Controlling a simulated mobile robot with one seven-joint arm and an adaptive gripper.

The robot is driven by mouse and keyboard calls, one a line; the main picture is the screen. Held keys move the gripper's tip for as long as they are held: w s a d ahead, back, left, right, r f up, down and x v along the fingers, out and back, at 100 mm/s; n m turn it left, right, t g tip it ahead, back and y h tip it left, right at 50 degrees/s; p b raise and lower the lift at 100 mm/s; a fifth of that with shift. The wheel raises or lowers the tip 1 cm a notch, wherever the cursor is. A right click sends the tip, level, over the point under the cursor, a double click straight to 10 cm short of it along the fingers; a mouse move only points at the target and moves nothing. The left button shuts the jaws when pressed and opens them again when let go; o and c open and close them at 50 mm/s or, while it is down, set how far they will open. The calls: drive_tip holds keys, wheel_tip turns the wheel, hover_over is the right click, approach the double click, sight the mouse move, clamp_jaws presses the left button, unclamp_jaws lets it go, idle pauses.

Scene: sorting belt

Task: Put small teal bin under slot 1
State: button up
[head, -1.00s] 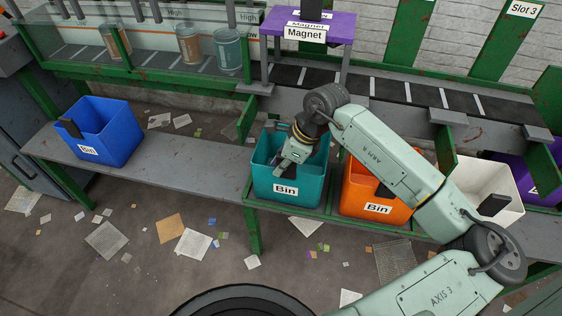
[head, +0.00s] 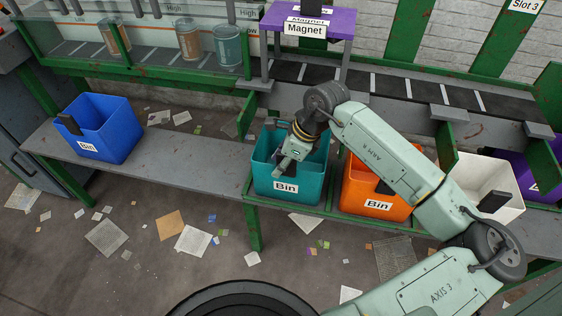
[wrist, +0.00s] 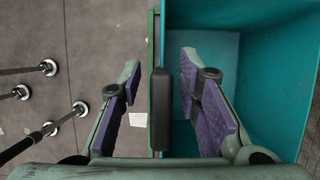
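The small teal bin (head: 308,188), labelled "Bin", stands upright on the low shelf in the middle of the head view. It also fills the right of the wrist view (wrist: 265,60). A black handle (wrist: 160,110) sits on its rim. My gripper (head: 284,166) points down at the bin's near left part. In the wrist view my gripper (wrist: 160,85) is open, with one purple-padded finger outside the bin and one inside. The handle shows between the fingers with gaps on both sides. A "Slot 3" label (head: 525,6) is at top right; no Slot 1 label shows.
An orange bin (head: 360,183) stands close to the right of the teal bin, with a white bin (head: 505,205) and a purple bin beyond. A blue bin (head: 118,140) is at left. The shelf (head: 195,165) between blue and teal is clear. A purple magnet stand (head: 335,25) is above.

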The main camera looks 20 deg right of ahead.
drive_tip(key=b+v, duration=0.2)
drive_tip(key=v, duration=1)
drive_tip(key=shift+r, duration=0.2)
drive_tip(key=shift+a, duration=0.1)
